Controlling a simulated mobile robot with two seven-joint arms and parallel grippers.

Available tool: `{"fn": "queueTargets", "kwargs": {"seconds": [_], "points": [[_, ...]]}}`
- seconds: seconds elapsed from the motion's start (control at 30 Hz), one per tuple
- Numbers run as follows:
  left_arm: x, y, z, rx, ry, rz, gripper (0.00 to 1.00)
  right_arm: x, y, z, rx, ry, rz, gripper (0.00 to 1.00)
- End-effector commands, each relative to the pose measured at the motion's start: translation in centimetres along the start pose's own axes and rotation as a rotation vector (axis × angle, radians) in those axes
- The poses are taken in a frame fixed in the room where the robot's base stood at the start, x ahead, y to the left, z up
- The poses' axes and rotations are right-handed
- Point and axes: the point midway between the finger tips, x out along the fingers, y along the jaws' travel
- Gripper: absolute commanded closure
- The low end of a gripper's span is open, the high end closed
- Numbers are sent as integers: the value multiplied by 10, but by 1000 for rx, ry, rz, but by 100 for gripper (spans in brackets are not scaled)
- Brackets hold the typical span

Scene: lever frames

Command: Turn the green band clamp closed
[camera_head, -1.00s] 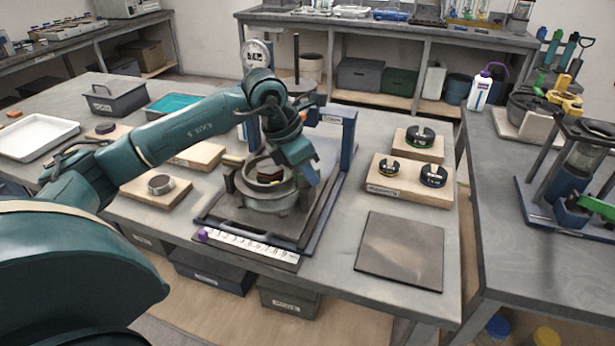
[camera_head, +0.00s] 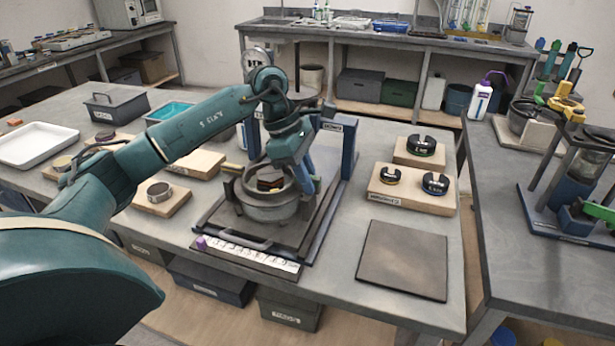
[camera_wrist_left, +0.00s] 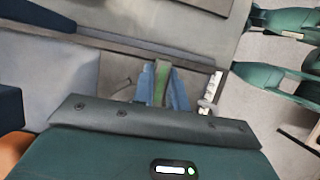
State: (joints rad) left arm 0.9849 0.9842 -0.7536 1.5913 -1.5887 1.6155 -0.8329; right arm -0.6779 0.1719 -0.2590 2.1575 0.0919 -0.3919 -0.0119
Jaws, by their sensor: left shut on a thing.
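A round grey pot (camera_head: 268,207) with a dark block in its opening stands on the dark plate of a frame with blue posts. My left gripper (camera_head: 310,181) is at the right side of the pot's rim, its blue fingers pointing down. In the left wrist view, the two blue fingers (camera_wrist_left: 163,88) are shut on a narrow green piece (camera_wrist_left: 161,84), which looks like part of the green band clamp. The rest of the clamp is hidden behind my gripper and wrist. My right gripper is not in view.
The blue post (camera_head: 349,150) stands close to the right of my gripper. A white numbered strip (camera_head: 245,254) lies along the frame's front. Wooden blocks with black slotted weights (camera_head: 434,184) and a bare dark mat (camera_head: 403,259) are to the right.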

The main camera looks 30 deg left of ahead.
Motion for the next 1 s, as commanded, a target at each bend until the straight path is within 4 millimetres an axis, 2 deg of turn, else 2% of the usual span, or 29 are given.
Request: {"fn": "queueTargets", "kwargs": {"seconds": [0.6, 0.63, 0.87, 1.0], "points": [[-1, 1, 1, 37, -1, -12, 100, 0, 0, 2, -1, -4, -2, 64], [-1, 1, 1, 37, -1, -12, 83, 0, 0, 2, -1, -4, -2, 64], [0, 0, 0, 35, 0, -13, 64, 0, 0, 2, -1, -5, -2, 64], [0, 0, 0, 34, 0, -13, 64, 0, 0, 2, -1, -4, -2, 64]]}}
